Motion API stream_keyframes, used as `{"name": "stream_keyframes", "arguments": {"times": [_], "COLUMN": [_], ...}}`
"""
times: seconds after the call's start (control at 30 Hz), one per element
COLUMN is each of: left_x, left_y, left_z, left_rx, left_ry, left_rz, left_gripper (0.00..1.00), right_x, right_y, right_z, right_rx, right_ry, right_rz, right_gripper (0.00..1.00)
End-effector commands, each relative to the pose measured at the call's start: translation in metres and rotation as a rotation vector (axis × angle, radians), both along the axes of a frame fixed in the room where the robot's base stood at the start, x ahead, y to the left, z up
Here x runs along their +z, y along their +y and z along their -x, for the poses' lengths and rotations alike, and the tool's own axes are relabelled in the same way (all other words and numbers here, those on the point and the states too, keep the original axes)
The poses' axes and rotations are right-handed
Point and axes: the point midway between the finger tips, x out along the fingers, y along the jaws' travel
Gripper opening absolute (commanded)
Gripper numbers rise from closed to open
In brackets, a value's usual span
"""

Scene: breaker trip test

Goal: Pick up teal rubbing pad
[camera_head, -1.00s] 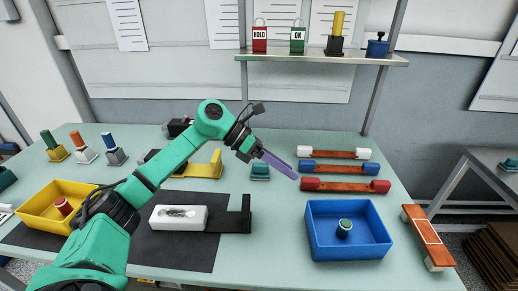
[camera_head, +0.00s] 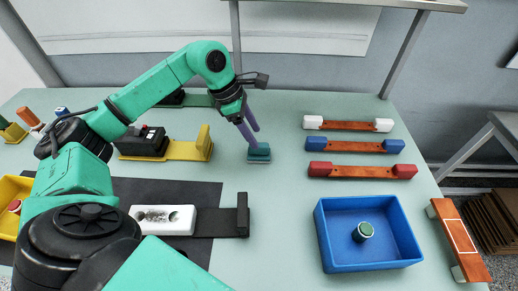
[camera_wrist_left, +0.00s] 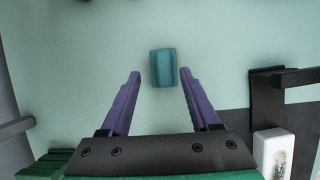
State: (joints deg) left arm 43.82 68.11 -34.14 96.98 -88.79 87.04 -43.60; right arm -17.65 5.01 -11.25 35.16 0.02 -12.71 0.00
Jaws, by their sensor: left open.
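The teal rubbing pad (camera_head: 259,154) lies on the pale green table, right of the yellow bracket. It also shows in the left wrist view (camera_wrist_left: 163,67), just beyond and between the fingertips. My left gripper (camera_head: 251,136) is open and empty, its purple fingers pointing down over the pad. In the left wrist view the two fingers (camera_wrist_left: 159,74) stand apart on either side of the pad's line, with the pad nearer the right finger. I cannot tell how high the fingertips are above the table. My right gripper is not in view.
A yellow bracket with a black block (camera_head: 142,143) stands left of the pad. A white block (camera_head: 163,220) and black bracket (camera_head: 243,217) are nearer. Orange bars (camera_head: 348,125) with white, blue and red ends lie right. A blue tray (camera_head: 330,245) holds a green-topped piece (camera_head: 363,232).

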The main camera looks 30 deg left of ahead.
Motion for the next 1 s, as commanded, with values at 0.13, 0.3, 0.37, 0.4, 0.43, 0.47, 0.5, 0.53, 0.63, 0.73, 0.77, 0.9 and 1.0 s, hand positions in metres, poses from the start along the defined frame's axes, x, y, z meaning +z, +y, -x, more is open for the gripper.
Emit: {"name": "stream_keyframes", "arguments": {"times": [0.13, 0.3, 0.37, 0.4, 0.43, 0.47, 0.5, 0.53, 0.63, 0.73, 0.77, 0.9, 1.0], "left_x": [-0.021, -0.047, -0.05, -0.051, -0.051, -0.051, -0.051, -0.051, -0.051, -0.05, -0.05, -0.05, -0.045], "left_y": [-0.008, -0.017, -0.017, -0.017, -0.017, -0.017, -0.017, -0.017, -0.017, -0.017, -0.017, -0.017, -0.017], "left_z": [0.002, -0.002, -0.003, -0.003, -0.003, -0.003, -0.003, -0.003, -0.003, -0.003, -0.003, -0.003, -0.004], "left_rx": [-0.001, 0.0, 0.001, 0.001, 0.001, 0.001, 0.001, 0.001, 0.001, 0.001, 0.001, 0.0, 0.001], "left_ry": [0.006, 0.002, 0.0, 0.0, -0.001, -0.001, 0.0, 0.0, 0.0, 0.0, 0.0, -0.001, -0.003], "left_rz": [0.001, 0.002, 0.001, 0.001, 0.001, 0.001, 0.001, 0.001, 0.001, 0.001, 0.001, 0.0, 0.001], "left_gripper": [0.62, 0.62, 0.62, 0.62, 0.62, 0.62, 0.62, 0.55, 0.17, 0.0, 0.0, 0.0, 0.0], "right_x": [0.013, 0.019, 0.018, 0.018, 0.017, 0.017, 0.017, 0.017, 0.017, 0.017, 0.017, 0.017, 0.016], "right_y": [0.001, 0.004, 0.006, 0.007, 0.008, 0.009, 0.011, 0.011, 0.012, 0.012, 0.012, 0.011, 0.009], "right_z": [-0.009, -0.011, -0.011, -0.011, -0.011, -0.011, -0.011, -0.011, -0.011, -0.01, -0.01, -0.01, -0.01], "right_rx": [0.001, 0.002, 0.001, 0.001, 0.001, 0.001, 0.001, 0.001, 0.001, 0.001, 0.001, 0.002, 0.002], "right_ry": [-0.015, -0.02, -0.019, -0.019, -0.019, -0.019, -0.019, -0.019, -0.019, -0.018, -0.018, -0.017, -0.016], "right_rz": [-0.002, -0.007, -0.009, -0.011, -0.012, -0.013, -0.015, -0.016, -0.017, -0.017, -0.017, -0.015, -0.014], "right_gripper": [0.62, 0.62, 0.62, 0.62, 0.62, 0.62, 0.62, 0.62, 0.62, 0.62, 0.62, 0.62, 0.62]}}
